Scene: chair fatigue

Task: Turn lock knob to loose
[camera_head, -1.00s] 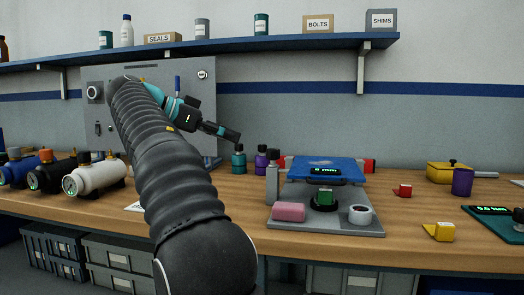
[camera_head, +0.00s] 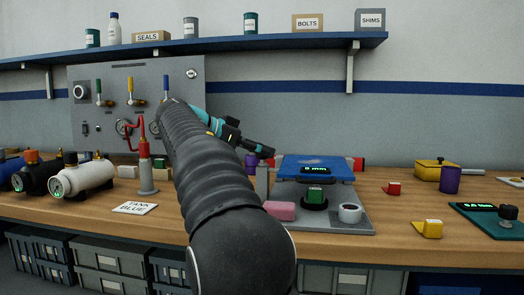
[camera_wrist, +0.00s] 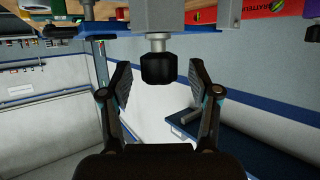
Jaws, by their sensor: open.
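In the wrist view, which is upside down, a black knob (camera_wrist: 158,68) sits on a short metal shaft from a grey post (camera_wrist: 157,14). My gripper (camera_wrist: 158,82) is open, with one finger on each side of the knob and a visible gap to both. In the head view my gripper (camera_head: 262,150) is at the top of the grey post (camera_head: 262,181), left of the blue plate (camera_head: 317,167), and covers the knob there. Any loose or lock marking on the knob cannot be seen.
A pink block (camera_head: 280,211), a green button (camera_head: 315,193) and a white ring (camera_head: 350,213) sit on the grey base in front of the blue plate.

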